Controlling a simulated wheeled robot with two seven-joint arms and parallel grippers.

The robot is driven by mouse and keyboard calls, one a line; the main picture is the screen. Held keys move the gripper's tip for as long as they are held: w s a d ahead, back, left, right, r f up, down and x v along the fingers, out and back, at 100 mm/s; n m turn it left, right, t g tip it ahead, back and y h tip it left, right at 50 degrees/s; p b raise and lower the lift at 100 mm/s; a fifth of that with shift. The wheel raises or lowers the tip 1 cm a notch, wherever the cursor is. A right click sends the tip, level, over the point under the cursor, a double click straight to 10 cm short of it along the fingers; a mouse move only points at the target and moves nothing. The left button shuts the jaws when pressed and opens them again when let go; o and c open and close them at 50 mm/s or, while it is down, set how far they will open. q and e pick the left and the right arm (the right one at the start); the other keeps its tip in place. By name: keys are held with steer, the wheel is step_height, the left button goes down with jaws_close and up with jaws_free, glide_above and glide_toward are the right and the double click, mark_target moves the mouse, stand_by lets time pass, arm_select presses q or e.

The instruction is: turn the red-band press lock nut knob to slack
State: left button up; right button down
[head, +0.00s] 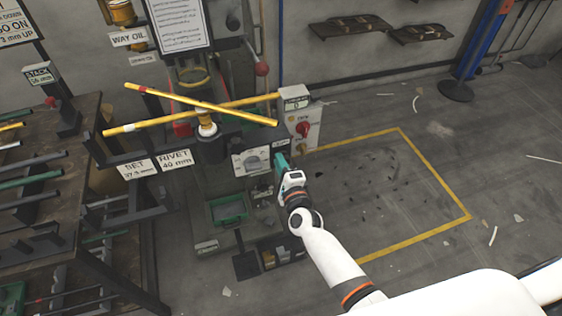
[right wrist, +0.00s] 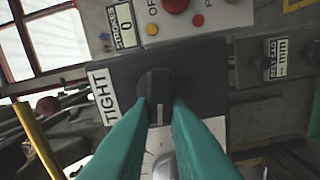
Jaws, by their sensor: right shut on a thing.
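The press (head: 210,180) stands left of centre in the head view, with red parts near its top. The lock nut knob (right wrist: 158,86) is black, on a dark plate, in the right wrist view. A white TIGHT label (right wrist: 103,97) is left of it. The knob's white mark points down in that picture, toward a white plate. My right gripper (head: 279,160), with teal fingers, is at the press's right side. It is shut on the knob, one finger on each side, and hides the knob in the head view. My left gripper is not in view.
A grey dial (head: 253,161) sits just left of my right gripper. A control box (head: 303,128) with red buttons is above it. Yellow bars (head: 195,104) cross the press top. A rack of rods (head: 40,190) stands left.

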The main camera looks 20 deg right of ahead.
steer(key=shift+f+n, duration=0.2)
steer(key=shift+n, duration=0.9)
steer(key=c, duration=1.4)
jaws_free()
steer(key=shift+s, duration=0.15)
steer(key=s, duration=1.2)
steer(key=shift+d, duration=0.2)
steer(key=shift+w, duration=0.1)
